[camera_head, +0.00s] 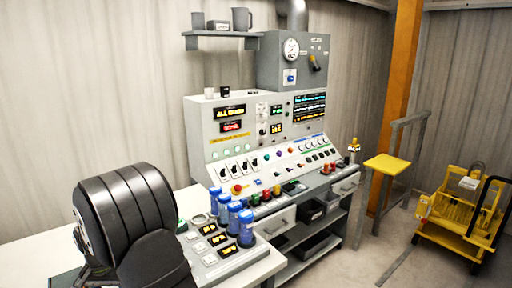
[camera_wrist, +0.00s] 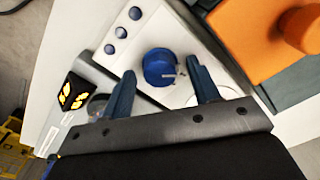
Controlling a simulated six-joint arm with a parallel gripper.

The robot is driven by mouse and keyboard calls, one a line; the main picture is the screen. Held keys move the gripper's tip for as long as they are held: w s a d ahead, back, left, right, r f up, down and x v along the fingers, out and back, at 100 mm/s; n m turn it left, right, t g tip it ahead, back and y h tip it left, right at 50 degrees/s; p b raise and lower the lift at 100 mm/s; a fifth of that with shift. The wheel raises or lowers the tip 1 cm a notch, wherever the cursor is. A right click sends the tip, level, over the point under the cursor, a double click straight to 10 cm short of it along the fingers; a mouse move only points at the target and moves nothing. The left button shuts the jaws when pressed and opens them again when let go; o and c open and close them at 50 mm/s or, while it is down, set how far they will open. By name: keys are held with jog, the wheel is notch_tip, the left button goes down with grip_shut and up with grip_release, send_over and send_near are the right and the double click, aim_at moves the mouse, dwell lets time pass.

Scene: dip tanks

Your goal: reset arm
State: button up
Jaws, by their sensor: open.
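In the wrist view my gripper (camera_wrist: 161,68) is open, with two dark blue fingers spread apart. A round blue knob (camera_wrist: 158,66) with a pale pointer mark shows between the fingers, on a white panel (camera_wrist: 165,20). Gaps show on both sides of the knob and nothing is held. I cannot tell how far the fingertips are from the panel. In the head view my black ribbed arm fills the lower left, and the gripper's fingers cannot be made out there.
Blue cylinders (camera_head: 246,227) stand on a small panel close to my arm. A grey control console (camera_head: 255,130) stands behind. A yellow stool (camera_head: 387,164) and yellow cart (camera_head: 463,215) are right. In the wrist view, an orange block (camera_wrist: 262,40) and lit display (camera_wrist: 73,93) flank the knob.

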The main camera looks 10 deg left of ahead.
jog(key=m, duration=0.5)
jog(key=shift+r+m, duration=0.3)
jog(key=shift+r, duration=1.1)
jog(key=shift+f, duration=0.15)
jog(key=shift+f, duration=1.3)
jog(key=n, duration=0.4)
jog(key=shift+n, duration=2.1)
